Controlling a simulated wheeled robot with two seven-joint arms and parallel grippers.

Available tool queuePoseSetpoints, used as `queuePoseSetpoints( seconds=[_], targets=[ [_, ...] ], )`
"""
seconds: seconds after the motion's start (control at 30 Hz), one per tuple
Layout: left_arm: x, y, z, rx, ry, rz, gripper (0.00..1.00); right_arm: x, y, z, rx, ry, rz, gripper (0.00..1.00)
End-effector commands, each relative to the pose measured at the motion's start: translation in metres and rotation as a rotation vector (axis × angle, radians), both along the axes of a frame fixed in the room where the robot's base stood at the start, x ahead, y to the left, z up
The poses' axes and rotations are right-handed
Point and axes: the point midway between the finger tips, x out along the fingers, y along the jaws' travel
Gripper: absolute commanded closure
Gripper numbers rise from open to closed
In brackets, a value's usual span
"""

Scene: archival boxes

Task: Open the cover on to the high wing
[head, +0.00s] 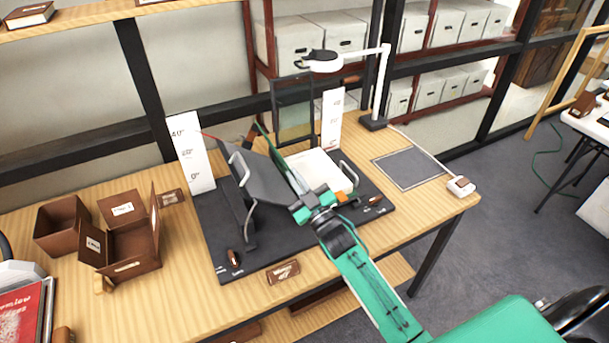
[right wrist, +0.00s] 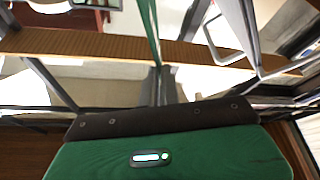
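The book cradle stands on a dark base (head: 217,225) on the wooden table. Its dark grey left wing (head: 262,178) is raised and steeply tilted. An open white page block (head: 318,168) lies to the right of it. The book's green cover (head: 270,143) stands up as a thin edge between that wing and the pages. It also shows edge-on in the right wrist view (right wrist: 149,28). My right gripper (head: 305,203) is at the cover's near end. Its fingers (right wrist: 159,84) look closed together on the green strip. My left gripper is out of view.
White angle boards (head: 190,152) stand behind the cradle. A white lamp (head: 385,80) rises at the back right, by a grey mat (head: 409,167). Brown open boxes (head: 135,262) are on the left. Small brown labels and knobs sit near the cradle's front edge.

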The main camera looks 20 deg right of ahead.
Motion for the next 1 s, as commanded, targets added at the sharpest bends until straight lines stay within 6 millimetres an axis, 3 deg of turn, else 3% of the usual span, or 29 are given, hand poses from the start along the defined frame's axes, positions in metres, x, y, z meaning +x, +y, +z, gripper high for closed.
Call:
queuePoseSetpoints(
  seconds=[0.67, 0.8, 1.0],
  targets=[
    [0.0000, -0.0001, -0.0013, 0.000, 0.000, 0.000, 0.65, -0.0006, 0.0086, -0.0055, -0.064, 0.000, -0.001, 1.00],
    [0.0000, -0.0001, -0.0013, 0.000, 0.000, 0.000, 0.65, -0.0006, 0.0085, -0.0052, -0.064, -0.001, -0.001, 0.74],
    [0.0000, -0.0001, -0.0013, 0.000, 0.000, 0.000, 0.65, -0.0006, 0.0086, -0.0044, -0.064, -0.003, 0.000, 0.74]
  ],
)
